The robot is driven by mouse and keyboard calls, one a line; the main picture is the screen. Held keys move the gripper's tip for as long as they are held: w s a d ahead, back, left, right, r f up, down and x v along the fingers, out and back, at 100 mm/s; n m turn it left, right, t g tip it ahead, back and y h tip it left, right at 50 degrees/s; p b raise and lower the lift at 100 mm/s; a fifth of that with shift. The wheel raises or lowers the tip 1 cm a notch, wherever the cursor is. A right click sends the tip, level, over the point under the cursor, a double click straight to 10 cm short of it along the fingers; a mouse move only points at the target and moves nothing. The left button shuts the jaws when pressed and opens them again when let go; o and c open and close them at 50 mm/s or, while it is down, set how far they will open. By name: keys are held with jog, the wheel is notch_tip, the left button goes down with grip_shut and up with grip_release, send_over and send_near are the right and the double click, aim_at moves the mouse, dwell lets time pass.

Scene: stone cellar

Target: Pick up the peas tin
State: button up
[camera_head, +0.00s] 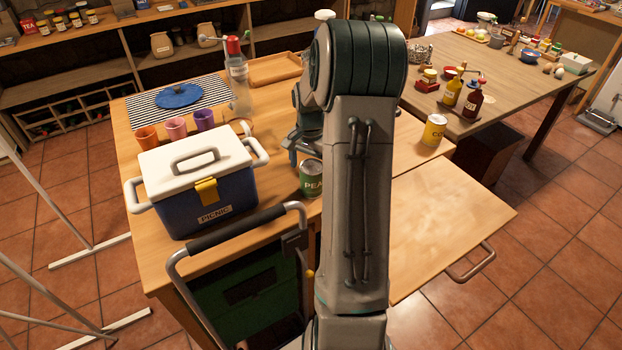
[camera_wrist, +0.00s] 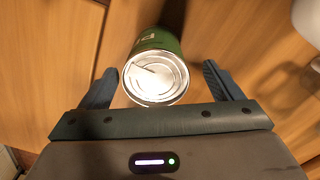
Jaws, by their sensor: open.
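The peas tin (camera_head: 311,180) is green with a silver lid and stands upright on the wooden table, right of the picnic cooler. My arm hides part of its right side. In the wrist view the tin (camera_wrist: 155,77) shows its lid between the two fingers of my gripper (camera_wrist: 160,85). The gripper is open, with a gap on each side of the tin. In the head view my gripper (camera_head: 297,150) is partly hidden by my arm and is just behind and above the tin.
A blue and white picnic cooler (camera_head: 205,193) stands close left of the tin. Cups (camera_head: 176,128) and a bottle with a red top (camera_head: 238,82) are behind it. A yellow tin (camera_head: 433,130) stands to the right. A bare pull-out board (camera_head: 440,215) is at the right.

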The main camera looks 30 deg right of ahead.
notch_tip(320, 180, down, 5)
jog(key=shift+s+d+f+p, duration=0.1)
jog(key=shift+s+p, duration=0.05)
jog(key=shift+p, duration=0.2)
jog(key=shift+c, duration=0.4)
jog(key=c, duration=1.3)
jog(key=shift+o, duration=0.2)
